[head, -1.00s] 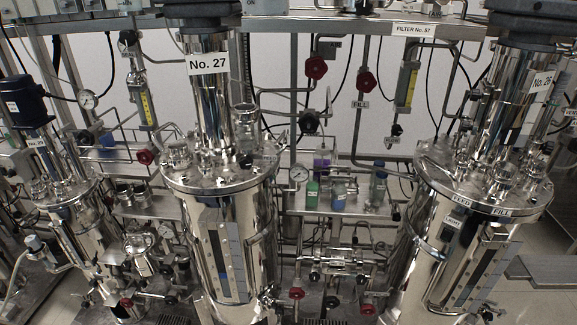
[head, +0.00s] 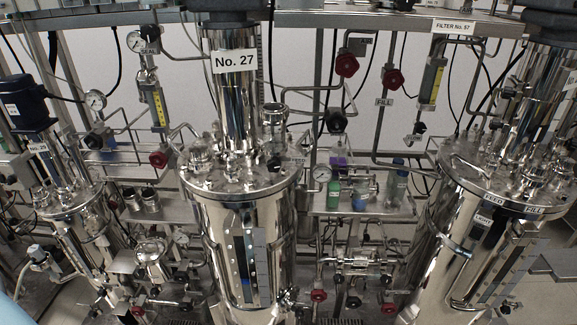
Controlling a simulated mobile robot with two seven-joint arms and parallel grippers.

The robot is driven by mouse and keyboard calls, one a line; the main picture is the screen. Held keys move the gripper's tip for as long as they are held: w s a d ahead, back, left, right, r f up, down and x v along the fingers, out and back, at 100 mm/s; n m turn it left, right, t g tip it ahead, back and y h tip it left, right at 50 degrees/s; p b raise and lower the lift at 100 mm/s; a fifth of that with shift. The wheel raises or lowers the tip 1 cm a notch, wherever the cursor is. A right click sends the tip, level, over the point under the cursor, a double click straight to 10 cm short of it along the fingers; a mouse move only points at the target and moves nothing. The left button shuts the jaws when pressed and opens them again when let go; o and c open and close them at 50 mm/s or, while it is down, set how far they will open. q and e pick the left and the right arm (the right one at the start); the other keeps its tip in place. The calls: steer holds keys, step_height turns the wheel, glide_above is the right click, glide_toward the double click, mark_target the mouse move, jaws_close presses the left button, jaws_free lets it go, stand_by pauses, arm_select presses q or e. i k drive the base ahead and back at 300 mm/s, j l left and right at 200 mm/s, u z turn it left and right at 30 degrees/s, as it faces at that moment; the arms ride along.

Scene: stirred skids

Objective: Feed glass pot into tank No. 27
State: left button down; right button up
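Tank No. 27 (head: 217,225) is a tall polished steel vessel left of centre, with its label (head: 235,61) on the upper column. Its lid (head: 240,188) carries several fittings. A clear, metal-capped cylinder (head: 274,122) stands at the right of the column; I cannot tell whether it is a fixed sight glass or a loose pot. I cannot make out a glass pot for certain. Neither of my grippers is in view.
A shelf behind holds a green bottle (head: 333,194), a blue bottle (head: 360,194) and another capped bottle (head: 397,184).

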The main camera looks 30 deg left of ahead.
mark_target(273, 165)
steer(key=j+z, duration=0.2)
steer(key=j, duration=0.15)
steer(key=k+j+z, duration=0.15)
steer(key=j, duration=0.15)
steer(key=k+j+z, duration=0.3)
steer(key=j, duration=0.25)
steer(key=k+j, duration=0.15)
steer(key=j, duration=0.25)
steer(key=k+j+z, duration=0.15)
steer(key=j, duration=0.2)
steer(key=k+j, duration=0.15)
steer(key=j, duration=0.15)
steer(key=k+j, duration=0.15)
steer(key=j, duration=0.2)
steer(key=k+j, duration=0.15)
steer(key=j, duration=0.15)
